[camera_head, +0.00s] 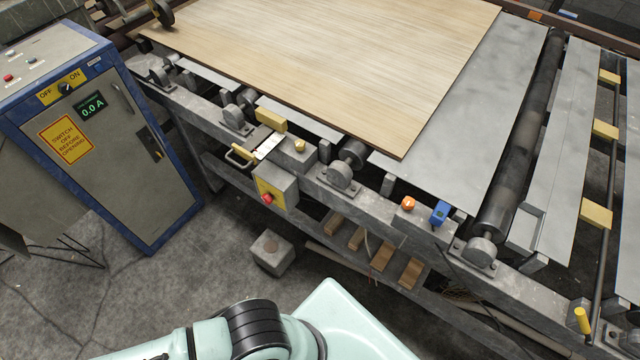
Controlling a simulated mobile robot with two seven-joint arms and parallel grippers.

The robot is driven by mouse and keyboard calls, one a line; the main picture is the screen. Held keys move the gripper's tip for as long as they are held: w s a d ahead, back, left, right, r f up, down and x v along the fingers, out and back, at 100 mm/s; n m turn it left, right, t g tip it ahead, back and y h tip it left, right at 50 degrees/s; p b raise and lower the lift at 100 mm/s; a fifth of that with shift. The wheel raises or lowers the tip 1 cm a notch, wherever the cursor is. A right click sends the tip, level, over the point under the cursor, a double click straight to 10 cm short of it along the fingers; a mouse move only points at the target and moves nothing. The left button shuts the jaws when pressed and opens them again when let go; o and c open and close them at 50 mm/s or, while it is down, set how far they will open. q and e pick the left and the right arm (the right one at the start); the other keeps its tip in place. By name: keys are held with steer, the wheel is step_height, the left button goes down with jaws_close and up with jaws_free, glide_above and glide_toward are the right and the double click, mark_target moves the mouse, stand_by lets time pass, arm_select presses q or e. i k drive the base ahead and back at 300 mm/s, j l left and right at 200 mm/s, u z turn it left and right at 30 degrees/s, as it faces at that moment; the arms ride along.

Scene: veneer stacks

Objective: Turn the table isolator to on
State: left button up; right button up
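A grey box with a yellow front plate and a red knob (267,198) is fixed to the near side of the roller table (225,119). Its markings are too small to read. A blue-edged grey cabinet (150,195) at the left has a black rotary knob (66,88) on a yellow plate marked OFF and ON. Which mark that knob points to is too small to tell. A display (92,106) beside it reads 0.0 A. Pale green links of my arm cross the bottom, apart from both switches. Neither gripper is in view.
A large veneer sheet (330,55) lies on the table. An orange button (408,203) and a blue device (440,212) sit on its near rail. A small grey block (272,252) stands on the floor. Open floor lies between cabinet and table.

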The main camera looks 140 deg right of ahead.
mark_target(267, 198)
steer(key=z, duration=4.2)
